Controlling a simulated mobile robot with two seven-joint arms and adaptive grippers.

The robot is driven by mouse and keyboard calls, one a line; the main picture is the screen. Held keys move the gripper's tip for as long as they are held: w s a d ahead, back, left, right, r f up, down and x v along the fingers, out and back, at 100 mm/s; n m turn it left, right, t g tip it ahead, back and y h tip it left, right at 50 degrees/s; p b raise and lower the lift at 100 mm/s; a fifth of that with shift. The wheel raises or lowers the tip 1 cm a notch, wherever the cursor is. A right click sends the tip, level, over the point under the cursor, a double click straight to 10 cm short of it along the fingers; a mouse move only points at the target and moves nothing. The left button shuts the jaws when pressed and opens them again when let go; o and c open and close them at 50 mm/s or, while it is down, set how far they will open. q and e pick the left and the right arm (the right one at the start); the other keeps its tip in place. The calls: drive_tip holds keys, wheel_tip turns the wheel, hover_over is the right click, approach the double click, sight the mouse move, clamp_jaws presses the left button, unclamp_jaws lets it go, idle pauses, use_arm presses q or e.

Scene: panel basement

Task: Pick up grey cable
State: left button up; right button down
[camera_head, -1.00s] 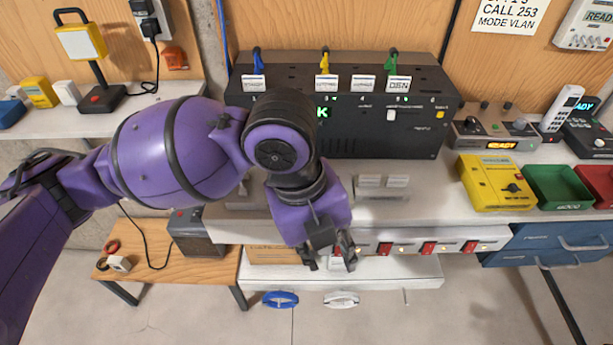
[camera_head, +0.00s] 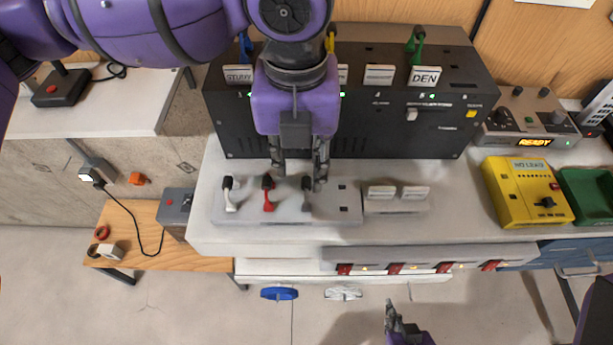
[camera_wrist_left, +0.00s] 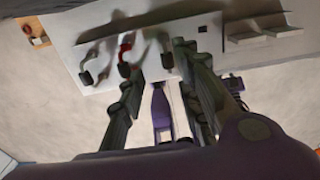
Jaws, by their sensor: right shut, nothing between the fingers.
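The grey cable (camera_head: 307,195) stands with its dark plug in the pale panel (camera_head: 343,212), right of the red cable (camera_head: 268,194) and the white cable (camera_head: 229,196). My left gripper (camera_head: 299,180) is open just above the panel, its fingers pointing down close to the grey cable. In the left wrist view, the grey cable (camera_wrist_left: 166,58) shows near the gap between the open fingers of my left gripper (camera_wrist_left: 162,68); contact cannot be told. My right gripper (camera_head: 396,318) is shut and empty at the bottom of the head view, apart from the bench.
A black box (camera_head: 430,120) with labelled coloured cables stands behind the panel. A small pale holder (camera_head: 396,198) is to the right of the panel. A yellow device (camera_head: 525,192) sits further right. Red switches line a strip (camera_head: 420,255) below the bench edge.

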sight(304, 181)
use_arm(q)
drive_tip(key=f, duration=0.6)
drive_tip(key=shift+d, duration=0.35)
drive_tip(key=shift+r, duration=0.1)
clamp_jaws()
